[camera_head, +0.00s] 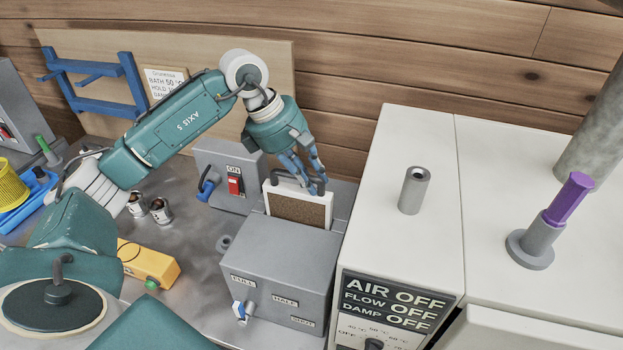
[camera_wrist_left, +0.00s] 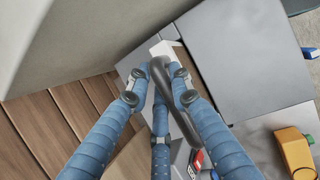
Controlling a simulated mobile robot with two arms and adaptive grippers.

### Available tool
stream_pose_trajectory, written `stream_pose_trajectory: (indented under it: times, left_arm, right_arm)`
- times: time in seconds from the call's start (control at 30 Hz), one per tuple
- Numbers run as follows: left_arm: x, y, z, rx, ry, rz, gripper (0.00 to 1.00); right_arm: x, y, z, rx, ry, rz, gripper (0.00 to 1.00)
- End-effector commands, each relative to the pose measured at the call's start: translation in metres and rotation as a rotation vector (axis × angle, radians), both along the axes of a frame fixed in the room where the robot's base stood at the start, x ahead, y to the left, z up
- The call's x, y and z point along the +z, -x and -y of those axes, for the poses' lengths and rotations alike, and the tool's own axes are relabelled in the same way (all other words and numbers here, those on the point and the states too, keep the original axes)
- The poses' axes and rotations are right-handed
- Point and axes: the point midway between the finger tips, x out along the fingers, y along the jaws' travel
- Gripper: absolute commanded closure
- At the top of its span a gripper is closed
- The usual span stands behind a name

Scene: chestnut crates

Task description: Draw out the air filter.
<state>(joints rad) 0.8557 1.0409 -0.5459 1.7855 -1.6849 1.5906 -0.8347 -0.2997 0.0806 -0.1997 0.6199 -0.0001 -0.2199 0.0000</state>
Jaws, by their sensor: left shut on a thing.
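The air filter (camera_head: 298,208) has a white frame, a brown mesh face and a dark grey loop handle on top. It stands upright out of the top of the grey box (camera_head: 275,262), and its lower part is hidden inside. My left gripper (camera_head: 308,182) is shut on the filter's handle from above. In the left wrist view, its blue fingers close around the dark handle (camera_wrist_left: 162,82), with the white frame edge (camera_wrist_left: 166,50) just beyond. My right gripper is in neither view.
A white cabinet (camera_head: 400,150) stands close to the right, with a grey post on it. A grey switch box (camera_head: 228,170) with a red switch is behind left. A yellow control box (camera_head: 148,262) and two metal cups lie left on the bench. A wooden wall is behind.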

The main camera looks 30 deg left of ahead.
Motion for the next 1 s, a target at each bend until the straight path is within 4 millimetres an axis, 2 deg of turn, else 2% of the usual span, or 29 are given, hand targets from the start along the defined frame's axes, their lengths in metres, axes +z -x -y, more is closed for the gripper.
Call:
stream_pose_trajectory:
  times: [0.1, 1.0]
  left_arm:
    - [0.01, -0.001, 0.0, 0.0, 0.0, 0.002, 1.0]
    - [0.062, -0.001, 0.0, 0.001, 0.001, 0.003, 1.0]
  right_arm:
    - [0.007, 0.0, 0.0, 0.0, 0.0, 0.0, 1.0]
    - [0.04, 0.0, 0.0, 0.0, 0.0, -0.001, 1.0]
